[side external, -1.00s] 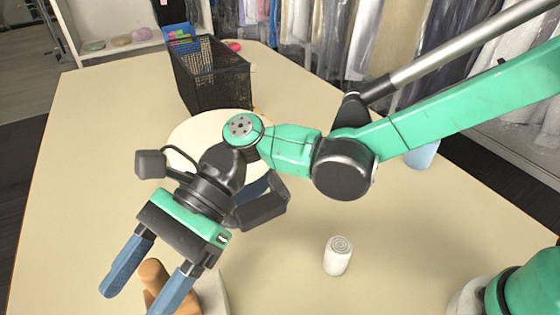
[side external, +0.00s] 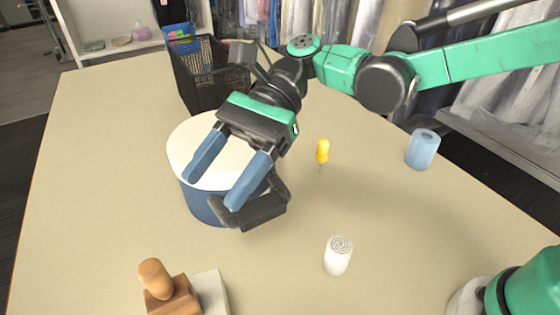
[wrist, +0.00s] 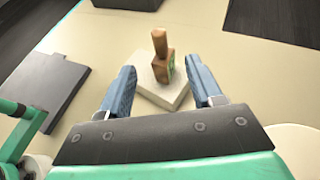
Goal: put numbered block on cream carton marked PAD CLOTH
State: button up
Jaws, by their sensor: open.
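The wooden block (side external: 172,300), brown with an upright rounded handle, is at the bottom edge of the side view. In the wrist view the block (wrist: 164,66) shows a green mark on one face; no number is readable. A cream carton (side external: 212,290) lies at the block, and the wrist view shows the block standing upright on the carton (wrist: 152,93). No lettering on the carton is legible. My gripper (side external: 216,176) is open and empty, raised above the round drum and apart from the block. In the wrist view the fingers (wrist: 163,90) frame the carton from a distance.
A blue drum (side external: 203,203) with a cream top stands under my gripper. A black mesh basket (side external: 205,80) is behind it. A yellow-handled tool (side external: 322,152), a white cylinder (side external: 338,256) and a blue roll (side external: 422,149) stand to the right. A dark flat panel (wrist: 47,88) shows in the wrist view.

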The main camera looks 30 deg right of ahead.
jog(key=d+f+n+t+h, duration=0.2)
jog(key=d+n+t+h, duration=0.4)
jog(key=d, duration=0.7)
jog(key=d+f+n+t+h, duration=0.3)
jog(key=d+n+t+h, duration=0.2)
jog(key=d, duration=0.7)
jog(key=shift+s+d+f+n+t+h, duration=0.2)
jog(key=shift+d+f+n+t+h, duration=0.15)
jog(key=shift+n+t, duration=0.5)
